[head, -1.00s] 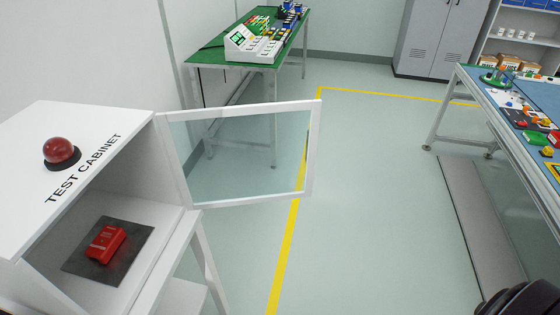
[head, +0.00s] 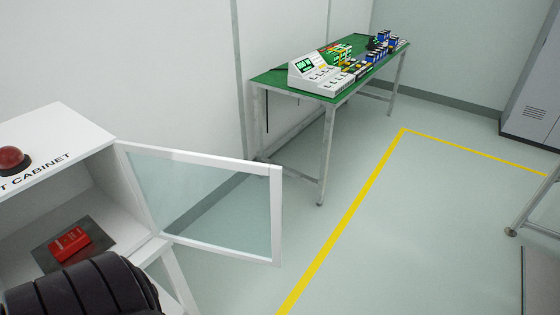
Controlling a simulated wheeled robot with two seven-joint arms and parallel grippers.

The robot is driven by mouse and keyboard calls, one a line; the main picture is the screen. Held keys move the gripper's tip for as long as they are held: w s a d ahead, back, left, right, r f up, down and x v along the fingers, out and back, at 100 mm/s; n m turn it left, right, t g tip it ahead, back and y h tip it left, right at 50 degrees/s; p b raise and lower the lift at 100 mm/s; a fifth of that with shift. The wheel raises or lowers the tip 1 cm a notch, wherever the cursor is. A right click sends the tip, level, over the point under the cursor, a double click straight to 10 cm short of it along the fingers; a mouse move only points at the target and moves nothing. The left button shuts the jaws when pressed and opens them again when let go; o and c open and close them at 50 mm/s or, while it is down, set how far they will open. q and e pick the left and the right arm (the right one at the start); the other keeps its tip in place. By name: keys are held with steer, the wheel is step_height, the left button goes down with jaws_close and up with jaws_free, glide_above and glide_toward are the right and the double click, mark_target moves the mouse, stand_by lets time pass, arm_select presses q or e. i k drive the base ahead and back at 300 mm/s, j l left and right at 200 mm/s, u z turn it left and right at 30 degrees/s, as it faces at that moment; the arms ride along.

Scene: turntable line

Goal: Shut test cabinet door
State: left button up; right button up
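The white test cabinet (head: 62,137) stands at the left of the head view, with a red dome lamp (head: 12,160) on top. Its door (head: 276,215), a white frame with a clear pane, stands wide open, hinged at the cabinet's right front edge and reaching out to the right. A red device (head: 70,244) lies on a dark mat (head: 104,238) inside. A black ribbed part of my arm covers the lower left, in front of the cabinet opening. Neither gripper's fingers show.
A green-topped table (head: 270,78) with a white instrument (head: 318,74) and several small parts stands against the back wall. A grey locker (head: 533,105) is at the far right. The floor right of the door is clear, crossed by a yellow line (head: 362,189).

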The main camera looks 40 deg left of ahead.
mark_target(275, 173)
steer(key=i+l, duration=0.2)
steer(key=i, duration=0.2)
steer(key=i+l+z, duration=0.15)
steer(key=i, duration=0.25)
steer(key=i+u, duration=0.15)
steer(key=u, duration=0.25)
steer(key=i+u, duration=0.2)
steer(key=u, duration=0.15)
steer(key=i+l+u, duration=0.1)
steer(key=u, duration=0.3)
steer(key=i+l+u, duration=0.1)
steer(key=i+u, duration=0.35)
steer(key=u, duration=0.35)
steer(key=i+u, duration=0.1)
steer(key=u, duration=0.3)
steer(key=i+u, duration=0.1)
steer(key=u, duration=0.35)
steer(key=l+u, duration=0.15)
steer(key=u, duration=0.3)
steer(key=i+l+u, duration=0.1)
steer(key=u, duration=0.35)
steer(key=l+u, duration=0.15)
steer(key=u, duration=0.25)
